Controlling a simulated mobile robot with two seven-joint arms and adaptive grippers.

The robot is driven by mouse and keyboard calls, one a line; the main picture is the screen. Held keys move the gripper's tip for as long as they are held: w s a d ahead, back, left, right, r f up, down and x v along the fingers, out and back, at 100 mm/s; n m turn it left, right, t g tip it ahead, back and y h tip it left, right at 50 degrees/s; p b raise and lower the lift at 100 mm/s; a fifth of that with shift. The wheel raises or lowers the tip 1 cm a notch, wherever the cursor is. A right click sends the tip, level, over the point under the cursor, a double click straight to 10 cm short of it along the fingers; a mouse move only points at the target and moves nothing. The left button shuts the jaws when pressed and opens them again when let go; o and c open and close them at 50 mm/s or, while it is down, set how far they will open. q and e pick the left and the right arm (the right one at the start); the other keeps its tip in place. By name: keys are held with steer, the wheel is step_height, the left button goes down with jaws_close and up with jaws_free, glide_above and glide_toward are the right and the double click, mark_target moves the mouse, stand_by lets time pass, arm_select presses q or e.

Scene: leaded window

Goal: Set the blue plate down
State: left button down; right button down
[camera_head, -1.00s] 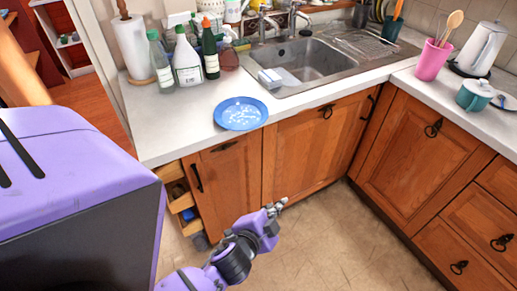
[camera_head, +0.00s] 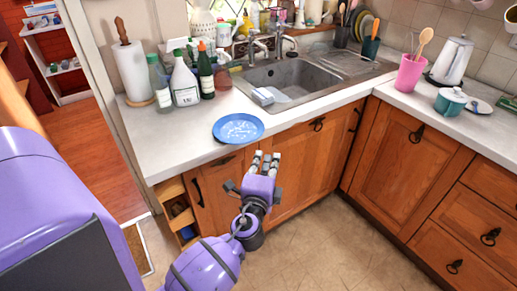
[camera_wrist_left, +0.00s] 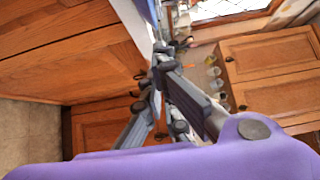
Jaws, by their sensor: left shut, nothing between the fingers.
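The blue plate (camera_head: 238,128), with a pale pattern in its middle, lies flat on the white countertop (camera_head: 190,150), near the front edge and left of the sink. My left gripper (camera_head: 265,160) is in front of the cabinet doors, to the lower right of the plate and apart from it. Its fingers point toward the counter and are shut with nothing between them. In the left wrist view the fingers (camera_wrist_left: 160,75) show close up, with nothing held. I cannot clearly make out the plate there. My right gripper is not in view.
Several bottles (camera_head: 185,80) and a paper towel roll (camera_head: 132,70) stand behind the plate. The sink (camera_head: 300,78) is to its right, with a pink cup (camera_head: 411,72) farther right. An open drawer (camera_head: 176,205) is below left. Bare counter lies left of the plate.

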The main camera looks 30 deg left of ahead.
mark_target(249, 139)
arm_select(q)
steer(key=shift+w+a+p, duration=0.15)
steer(key=shift+w+a, duration=0.3)
steer(key=shift+a, duration=0.25)
steer(key=shift+w+a+p, duration=0.1)
steer(key=shift+w+a, duration=0.3)
steer(key=shift+a, duration=0.25)
steer(key=shift+w+a+p, duration=0.15)
steer(key=shift+w+a, duration=0.3)
steer(key=shift+a, duration=0.25)
steer(key=a, duration=0.2)
steer(key=w+a, duration=0.1)
steer(key=a, duration=0.1)
steer(key=w+a+b, duration=0.1)
steer(key=a, duration=0.1)
steer(key=shift+w+f, duration=0.15)
steer(key=shift+f, duration=0.05)
steer(key=shift+w+a+r, duration=0.1)
steer(key=shift+r, duration=0.05)
